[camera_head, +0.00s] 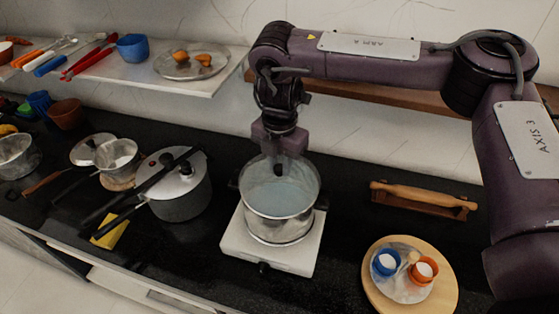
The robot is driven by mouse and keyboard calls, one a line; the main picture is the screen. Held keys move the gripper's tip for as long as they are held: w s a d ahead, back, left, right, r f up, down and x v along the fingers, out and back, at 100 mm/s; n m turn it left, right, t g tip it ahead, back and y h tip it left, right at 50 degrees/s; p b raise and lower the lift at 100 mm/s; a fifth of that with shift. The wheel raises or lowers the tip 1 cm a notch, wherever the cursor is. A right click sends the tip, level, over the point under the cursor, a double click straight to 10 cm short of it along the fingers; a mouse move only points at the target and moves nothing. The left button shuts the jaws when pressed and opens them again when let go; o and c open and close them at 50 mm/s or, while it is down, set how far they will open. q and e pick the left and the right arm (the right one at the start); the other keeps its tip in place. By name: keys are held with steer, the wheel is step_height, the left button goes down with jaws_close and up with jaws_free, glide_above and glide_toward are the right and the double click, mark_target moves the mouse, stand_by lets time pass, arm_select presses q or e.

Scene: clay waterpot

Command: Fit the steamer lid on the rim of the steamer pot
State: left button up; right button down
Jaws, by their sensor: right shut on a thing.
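The steamer pot (278,229) is a silvery metal pot with dark side handles, standing on a white single burner (232,240) in the middle of the counter. My right gripper (281,166) reaches down from above at the pot's far side. It is shut on the steamer lid (277,190), which looks like a pale, see-through bluish disc over the pot's mouth. The gripper hides the place where it grips. I cannot tell whether the lid touches the rim all round or hangs slightly above it. My left gripper is not in view.
A pressure cooker (182,196) with long black handles stands left of the burner. A rolling pin (422,195) on a wooden stand lies to the right. A round board (376,297) with a plate and small cups is at front right. A shelf (217,76) runs along the back wall.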

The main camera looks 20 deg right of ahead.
steer(key=shift+f, duration=0.15)
steer(key=shift+f, duration=0.25)
steer(key=shift+r, duration=0.15)
stand_by(0.6)
steer(key=shift+r+p, duration=0.4)
steer(key=shift+p, duration=0.4)
steer(key=shift+f, duration=0.75)
stand_by(0.5)
steer(key=c, duration=0.6)
jaws_free()
